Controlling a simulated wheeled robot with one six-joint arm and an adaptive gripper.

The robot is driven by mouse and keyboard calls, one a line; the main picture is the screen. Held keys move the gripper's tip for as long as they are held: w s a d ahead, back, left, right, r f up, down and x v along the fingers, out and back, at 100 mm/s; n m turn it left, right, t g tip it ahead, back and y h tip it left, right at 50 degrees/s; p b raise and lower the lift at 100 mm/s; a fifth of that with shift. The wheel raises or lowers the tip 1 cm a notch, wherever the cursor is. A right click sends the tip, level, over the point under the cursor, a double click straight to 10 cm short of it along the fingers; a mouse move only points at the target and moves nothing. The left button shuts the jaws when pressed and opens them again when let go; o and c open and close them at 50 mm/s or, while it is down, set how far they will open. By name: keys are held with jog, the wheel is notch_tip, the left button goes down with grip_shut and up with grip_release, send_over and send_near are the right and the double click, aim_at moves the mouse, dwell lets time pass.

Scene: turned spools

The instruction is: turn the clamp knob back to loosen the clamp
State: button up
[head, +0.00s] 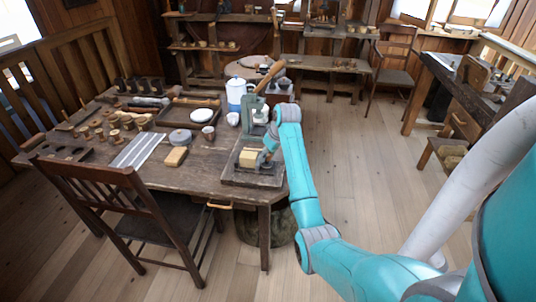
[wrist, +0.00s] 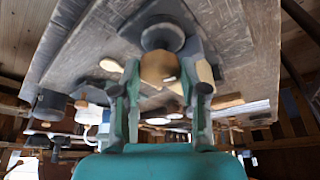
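A green clamp-like stand (head: 257,112) with a long wooden lever (head: 270,76) rises from a dark board (head: 240,177) at the table's right end. A pale wooden block (head: 249,158) is low on that board. My gripper (head: 267,151) is just right of the block, at the stand's front. In the wrist view, a round brown knob-like piece (wrist: 160,68) shows between my two open fingers (wrist: 165,85), with a dark round part (wrist: 162,36) beyond it. Gaps show beside the brown piece. I cannot tell for certain whether it is the clamp knob.
The wooden table (head: 225,155) carries spools, a white-and-blue canister (head: 236,93), a tray (head: 185,112), a tan block (head: 176,156) and a grey round tin (head: 180,137). A chair (head: 120,205) stands at its front. Floor (head: 345,150) to the right is clear.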

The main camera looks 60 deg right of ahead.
jog(key=shift+c, duration=0.6)
jog(key=shift+n, duration=0.3)
jog(key=n+y, duration=0.1)
jog(key=n, duration=0.2)
jog(key=shift+d+n+y, duration=0.1)
jog(key=shift+n+y, duration=0.2)
jog(key=n+y, duration=0.2)
jog(key=n, duration=0.3)
jog(key=shift+d, duration=0.1)
jog(key=n+g, duration=0.1)
jog(key=n, duration=0.2)
jog(key=n+g+y, duration=0.1)
jog(key=n, duration=0.1)
jog(key=shift+w+d+n+y, duration=0.1)
jog(key=shift+n+y, duration=0.2)
jog(key=shift+n, duration=0.1)
jog(key=shift+n+g+y, duration=0.3)
jog(key=shift+n+g, duration=0.5)
jog(key=shift+n, duration=1.5)
jog(key=shift+f, duration=0.1)
